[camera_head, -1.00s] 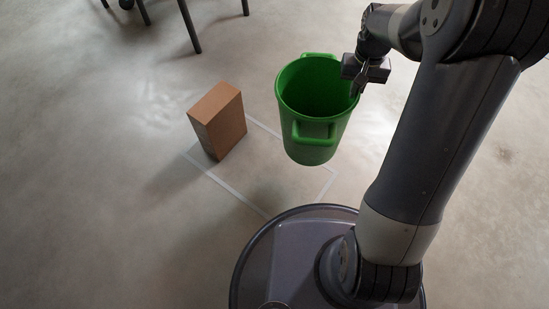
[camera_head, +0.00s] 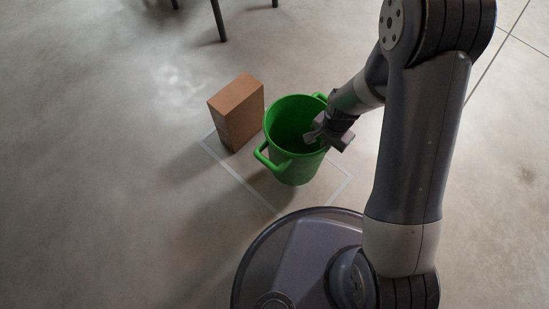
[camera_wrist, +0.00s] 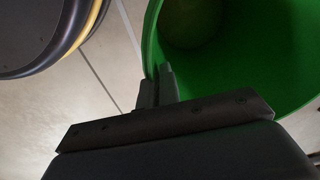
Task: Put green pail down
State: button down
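The green pail (camera_head: 290,165) hangs upright or nearly so from my gripper (camera_head: 322,130), beside the brown box and over the taped outline on the floor. My gripper is shut on the pail's right rim, with a finger inside the wall. In the wrist view the gripper fingers (camera_wrist: 157,88) pinch the rim of the green pail (camera_wrist: 262,65), whose inside fills the upper right. Whether the pail's bottom touches the floor is hard to tell.
A brown cardboard box (camera_head: 237,112) stands just left of the pail. White tape (camera_head: 230,168) marks a square on the floor. Dark legs (camera_head: 218,20) of some furniture stand at the top. The floor to the left is clear.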

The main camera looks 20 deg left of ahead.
jog(key=shift+s+a+f, duration=0.15)
jog(key=shift+s+f, duration=0.05)
notch_tip(320, 180, down, 10)
jog(key=b, duration=0.4)
jog(key=shift+b, duration=0.3)
jog(key=c, duration=1.6)
grip_release()
jog(key=shift+f, duration=0.1)
jog(key=shift+c, duration=0.2)
notch_tip(320, 180, up, 12)
jog(key=p, duration=0.5)
jog(key=shift+d+r+p, duration=0.2)
jog(key=shift+d+p, duration=0.1)
jog(key=shift+s, duration=0.1)
